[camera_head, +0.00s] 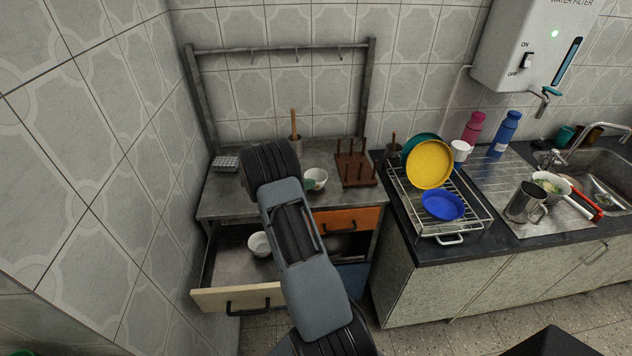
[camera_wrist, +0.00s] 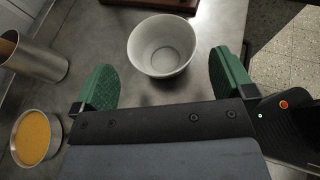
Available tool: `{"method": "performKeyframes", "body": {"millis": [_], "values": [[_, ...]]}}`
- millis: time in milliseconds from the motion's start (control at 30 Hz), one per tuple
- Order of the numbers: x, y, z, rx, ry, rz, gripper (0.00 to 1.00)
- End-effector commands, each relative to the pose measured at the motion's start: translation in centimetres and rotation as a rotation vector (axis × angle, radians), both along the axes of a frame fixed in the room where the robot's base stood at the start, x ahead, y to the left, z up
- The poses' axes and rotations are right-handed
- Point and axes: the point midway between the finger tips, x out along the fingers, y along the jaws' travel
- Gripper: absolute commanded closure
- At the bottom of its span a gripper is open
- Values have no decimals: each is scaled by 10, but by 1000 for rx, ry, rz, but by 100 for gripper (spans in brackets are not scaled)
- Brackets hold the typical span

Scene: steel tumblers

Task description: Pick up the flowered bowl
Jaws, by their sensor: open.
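A white bowl (camera_head: 317,176) stands upright on the steel table, near its front edge. In the wrist view the bowl (camera_wrist: 162,42) is empty, with a pale speckled inside; I cannot make out flowers on it. My gripper (camera_wrist: 162,64) is open and empty, its green fingers to the left and right of the near side of the bowl, apart from it. In the head view my arm hides most of the gripper; one green finger (camera_head: 309,184) shows beside the bowl. Another white bowl (camera_head: 259,244) sits in the open drawer, its pattern unclear.
A wooden peg rack (camera_head: 355,170) stands right of the bowl. In the wrist view a steel cylinder (camera_wrist: 34,52) and a round tin with orange contents (camera_wrist: 37,136) are at left. The open drawer (camera_head: 238,297) juts out below. A dish rack (camera_head: 440,207) stands farther right.

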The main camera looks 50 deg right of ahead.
Motion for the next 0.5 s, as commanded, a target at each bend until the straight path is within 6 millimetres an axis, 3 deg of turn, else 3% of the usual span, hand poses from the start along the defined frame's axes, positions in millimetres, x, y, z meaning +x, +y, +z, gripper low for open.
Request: {"method": "performKeyframes", "body": {"millis": [233, 500], "values": [[-4, -10, -4, -1, 2, -1, 0], [-14, -40, -19, 1, 0, -2, 0]]}}
